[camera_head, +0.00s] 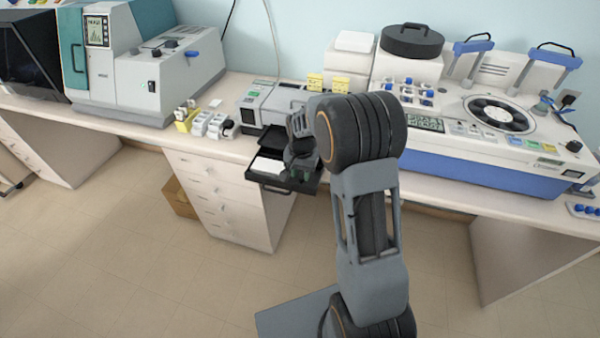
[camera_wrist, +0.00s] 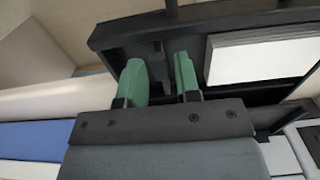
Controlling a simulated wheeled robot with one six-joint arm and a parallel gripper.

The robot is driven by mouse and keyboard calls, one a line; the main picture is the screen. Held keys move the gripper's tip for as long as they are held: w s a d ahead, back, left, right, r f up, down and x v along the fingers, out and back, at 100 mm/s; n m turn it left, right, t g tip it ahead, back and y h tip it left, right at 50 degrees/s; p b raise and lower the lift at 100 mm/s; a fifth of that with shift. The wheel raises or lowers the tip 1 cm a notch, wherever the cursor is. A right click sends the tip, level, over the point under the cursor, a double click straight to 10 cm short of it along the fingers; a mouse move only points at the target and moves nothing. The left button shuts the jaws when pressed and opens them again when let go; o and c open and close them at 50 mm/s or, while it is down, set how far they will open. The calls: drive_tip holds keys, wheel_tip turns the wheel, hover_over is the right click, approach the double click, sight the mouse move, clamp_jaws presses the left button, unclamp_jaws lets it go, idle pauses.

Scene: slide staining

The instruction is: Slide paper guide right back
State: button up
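The printer (camera_head: 270,105) stands on the bench with its black paper tray (camera_head: 262,181) pulled out at the front. A stack of white paper (camera_head: 268,166) lies in the tray; it fills the right part of the tray in the wrist view (camera_wrist: 262,60). A small dark upright piece, seemingly the paper guide (camera_wrist: 158,60), stands in the tray left of the paper in the wrist view. My gripper (camera_wrist: 160,80) has its two green fingers apart on either side of this piece, with gaps showing. In the head view my gripper (camera_head: 303,171) is over the tray's right part and the guide is hidden.
Small white and yellow items (camera_head: 207,122) stand left of the printer. A large white and blue machine (camera_head: 480,150) fills the bench to the right. Drawers (camera_head: 215,195) are below the tray. The floor in front is clear.

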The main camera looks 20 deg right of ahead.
sight(301, 175)
drive_tip(key=shift+o, duration=1)
wheel_tip(301, 175, up, 14)
drive_tip(key=b, duration=0.1)
drive_tip(key=shift+f, duration=0.1)
